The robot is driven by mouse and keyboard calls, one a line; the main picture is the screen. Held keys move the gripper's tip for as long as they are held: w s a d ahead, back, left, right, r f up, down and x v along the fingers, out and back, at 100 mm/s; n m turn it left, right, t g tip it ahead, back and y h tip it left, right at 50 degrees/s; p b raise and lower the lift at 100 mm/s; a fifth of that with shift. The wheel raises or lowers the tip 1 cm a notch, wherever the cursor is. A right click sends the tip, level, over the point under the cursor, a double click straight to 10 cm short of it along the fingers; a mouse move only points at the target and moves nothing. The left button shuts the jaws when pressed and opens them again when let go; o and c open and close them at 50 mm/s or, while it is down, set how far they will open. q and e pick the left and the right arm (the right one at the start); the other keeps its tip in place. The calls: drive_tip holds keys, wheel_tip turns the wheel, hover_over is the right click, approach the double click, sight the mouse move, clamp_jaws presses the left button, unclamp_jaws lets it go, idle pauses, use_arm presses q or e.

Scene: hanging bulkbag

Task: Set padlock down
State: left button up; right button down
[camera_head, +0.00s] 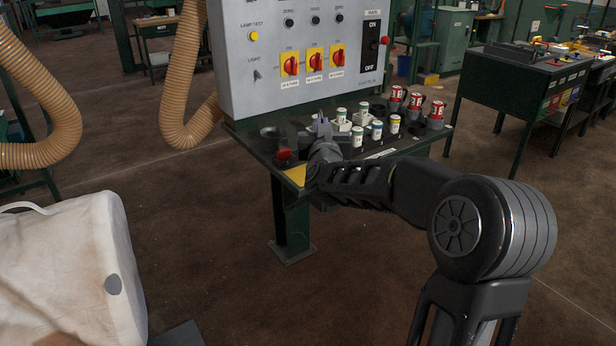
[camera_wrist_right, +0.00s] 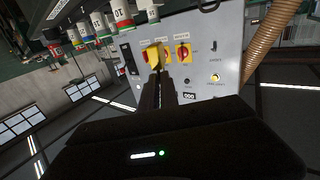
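My right gripper (camera_head: 308,138) is over this left end of the table, just right of the red item. Whether they touch is unclear. In the right wrist view the dark fingers (camera_wrist_right: 158,85) look close together, pointing toward the panel. My left gripper is not in view.
A grey control panel (camera_head: 235,75) with red and yellow switches stands behind the table (camera_head: 375,158). Several labelled white, green, blue and red-topped pieces (camera_head: 394,124) stand right of the gripper. A pale bulk bag (camera_head: 65,265) is at the lower left. A tan hose (camera_head: 188,80) hangs left of the panel.

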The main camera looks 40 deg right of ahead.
wheel_tip(320, 180, down, 6)
drive_tip(key=shift+r+b, duration=0.1)
drive_tip(key=shift+b, duration=0.4)
drive_tip(key=shift+f, duration=0.25)
drive_tip(key=shift+f, duration=1.85)
drive_tip(key=shift+f+b, duration=0.2)
drive_tip(key=shift+b, duration=0.25)
drive_tip(key=c, duration=1.6)
unclamp_jaws()
drive_tip(key=shift+r, duration=0.2)
